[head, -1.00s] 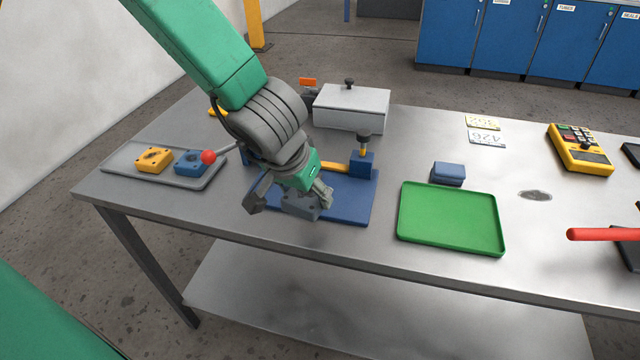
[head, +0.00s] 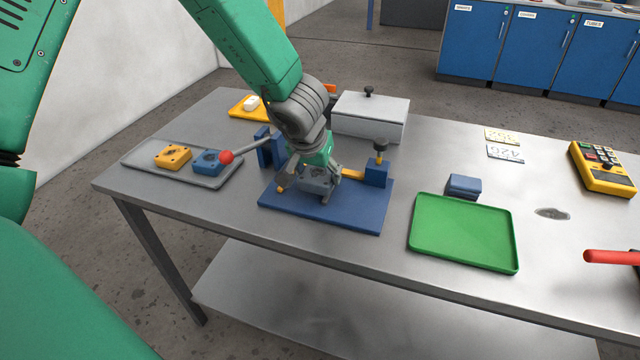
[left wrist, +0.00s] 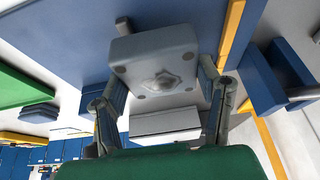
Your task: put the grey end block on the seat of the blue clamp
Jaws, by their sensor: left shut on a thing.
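The grey end block (head: 318,182) is held between the fingers of my left gripper (head: 304,191), over the blue clamp (head: 335,216). In the left wrist view the block (left wrist: 153,58) shows a pale face with a raised middle and round corner marks, a finger (left wrist: 215,88) on each side. The clamp has a blue base plate, a blue upright (head: 268,148) on the left, a yellow bar and a blue post (head: 378,172) with a black knob on the right. The seat is hidden behind the gripper and block. I cannot tell whether the block touches it. My right gripper is not in view.
A lever with a red ball (head: 226,157) reaches left from the clamp. A grey tray (head: 200,181) holds a yellow block (head: 173,156) and a blue block (head: 208,162). A lidded grey box (head: 369,117) stands behind. A green tray (head: 463,232) and small blue block (head: 464,186) lie right.

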